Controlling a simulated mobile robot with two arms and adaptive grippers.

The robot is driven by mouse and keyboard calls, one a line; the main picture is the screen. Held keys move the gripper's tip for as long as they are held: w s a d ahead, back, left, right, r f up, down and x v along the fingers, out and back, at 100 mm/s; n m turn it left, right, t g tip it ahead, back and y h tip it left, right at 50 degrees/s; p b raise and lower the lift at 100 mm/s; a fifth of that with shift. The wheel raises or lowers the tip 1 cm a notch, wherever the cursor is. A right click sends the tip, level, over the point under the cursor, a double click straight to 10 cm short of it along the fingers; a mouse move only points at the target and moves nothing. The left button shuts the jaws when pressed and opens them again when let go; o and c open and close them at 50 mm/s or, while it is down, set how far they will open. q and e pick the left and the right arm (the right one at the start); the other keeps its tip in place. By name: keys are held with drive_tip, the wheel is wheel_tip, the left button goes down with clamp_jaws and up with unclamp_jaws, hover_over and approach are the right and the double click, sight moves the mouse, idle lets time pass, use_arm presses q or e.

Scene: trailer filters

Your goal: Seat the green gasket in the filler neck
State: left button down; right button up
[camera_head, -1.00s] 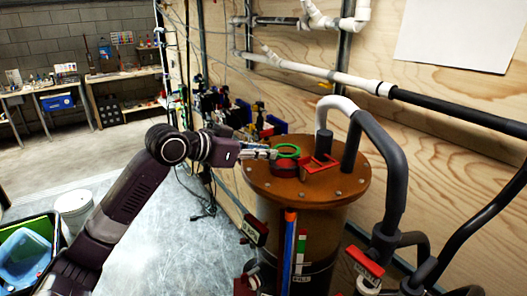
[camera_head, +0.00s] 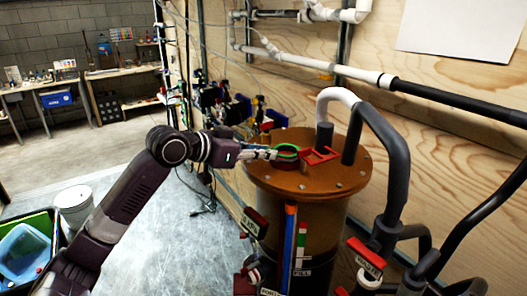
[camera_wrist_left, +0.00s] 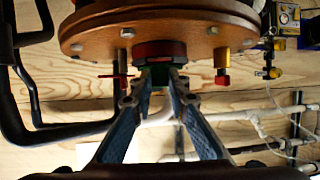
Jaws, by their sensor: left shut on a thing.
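The green gasket (camera_head: 287,148) is a thin ring at the top of the dark red filler neck (camera_head: 287,163), on the brown lid (camera_head: 335,178) of the tank. My left gripper (camera_head: 270,153) comes from the left and is shut on the gasket's near-left side. In the left wrist view my left gripper (camera_wrist_left: 160,72) has its fingertips close together, with a bit of green gasket (camera_wrist_left: 159,80) between them, right by the red neck (camera_wrist_left: 153,50). I cannot tell whether the gasket touches the neck or hovers just above it. My right gripper is not in view.
A red bracket-like part (camera_head: 321,155) stands on the lid just right of the neck. Grey pipes (camera_head: 388,150) rise at the right of the tank. Bolts ring the lid's edge. The floor (camera_head: 165,240) left of the tank is mostly clear.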

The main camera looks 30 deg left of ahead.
use_arm(q)
drive_tip(key=shift+f, duration=0.45)
drive_tip(key=c, duration=1.8)
unclamp_jaws()
drive_tip(key=shift+o, duration=0.2)
drive_tip(key=v, duration=1.2)
